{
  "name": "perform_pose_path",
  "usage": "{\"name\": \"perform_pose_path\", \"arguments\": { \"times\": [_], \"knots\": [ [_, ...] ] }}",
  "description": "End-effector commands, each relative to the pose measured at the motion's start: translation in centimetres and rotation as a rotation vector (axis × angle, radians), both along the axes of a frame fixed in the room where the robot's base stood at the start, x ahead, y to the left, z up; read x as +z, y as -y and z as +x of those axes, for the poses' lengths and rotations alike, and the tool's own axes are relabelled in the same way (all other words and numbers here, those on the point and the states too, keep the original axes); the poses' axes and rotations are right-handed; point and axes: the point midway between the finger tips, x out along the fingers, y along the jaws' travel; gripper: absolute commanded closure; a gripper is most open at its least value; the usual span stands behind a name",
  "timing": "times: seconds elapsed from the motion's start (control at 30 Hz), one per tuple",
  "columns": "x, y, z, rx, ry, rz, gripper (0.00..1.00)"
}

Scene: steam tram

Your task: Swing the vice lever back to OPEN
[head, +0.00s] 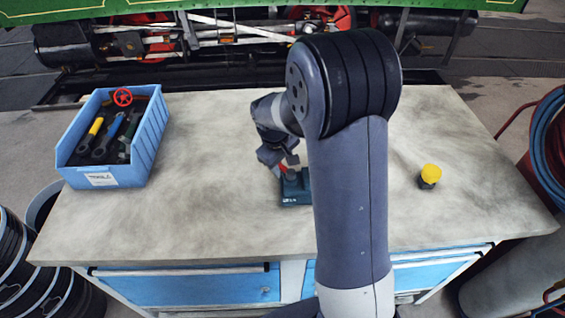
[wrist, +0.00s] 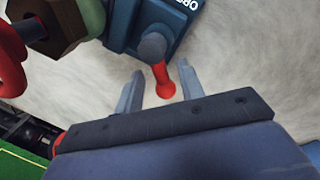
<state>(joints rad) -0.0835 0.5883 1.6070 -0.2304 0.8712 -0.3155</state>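The blue vice (head: 296,188) stands on the workbench, partly hidden behind my arm. In the wrist view its blue body (wrist: 148,22) fills the top middle, with part of a white label starting "OP" at the upper edge. The vice lever has a grey rounded pivot end and a red grip (wrist: 164,82). The red of the lever (head: 282,169) also shows just below my gripper (head: 281,158) in the head view. In the wrist view my gripper (wrist: 160,92) is open, with one finger on each side of the red grip. A gap shows on both sides.
A brass hex fitting (wrist: 55,22) and a red handwheel (wrist: 10,60) are close by at the upper left of the wrist view. A blue tool bin (head: 150,135) stands left on the workbench (head: 220,215). A yellow-topped object (head: 430,175) stands right.

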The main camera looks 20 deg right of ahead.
Motion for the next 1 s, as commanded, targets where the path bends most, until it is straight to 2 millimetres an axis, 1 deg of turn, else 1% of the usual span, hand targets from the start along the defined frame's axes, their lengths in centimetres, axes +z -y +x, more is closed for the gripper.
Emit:
{"name": "perform_pose_path", "arguments": {
  "times": [0.17, 0.2, 0.63, 1.0],
  "knots": [
    [-0.02, 0.01, -0.01, 0.0, 0.0, 0.0, 0.63],
    [-0.01, 0.01, -0.02, 0.0, 0.0, 0.0, 0.65],
    [0.02, 0.01, -0.02, 0.0, 0.0, 0.0, 1.0],
    [0.03, -0.05, -0.1, 0.028, 0.0, 0.0, 1.0]
  ]
}}
